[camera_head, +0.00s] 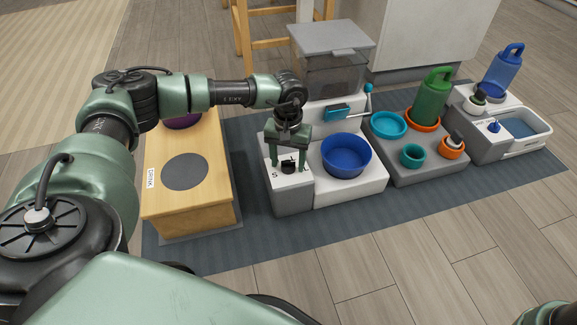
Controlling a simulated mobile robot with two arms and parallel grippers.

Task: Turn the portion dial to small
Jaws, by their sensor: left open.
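The portion dial (288,168) is a small dark knob on the white top of a grey box at the left of the feeder. An "S" is printed to its left; other marks behind it are partly hidden by my gripper. I cannot tell which way the dial points. My left gripper (287,164) points down over the dial, open. Its two fingers appear on either side of the knob, and I cannot tell if they touch it. My right gripper is out of view; only a bit of my right arm shows at the lower right corner.
Beside the dial box is the feeder (375,182) with a blue bowl (346,156), clear hopper and blue lever. A wooden stand (190,218) is on the left. A grey tray (440,168) with a green bottle and a water station (505,145) stand right. Open mat lies in front.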

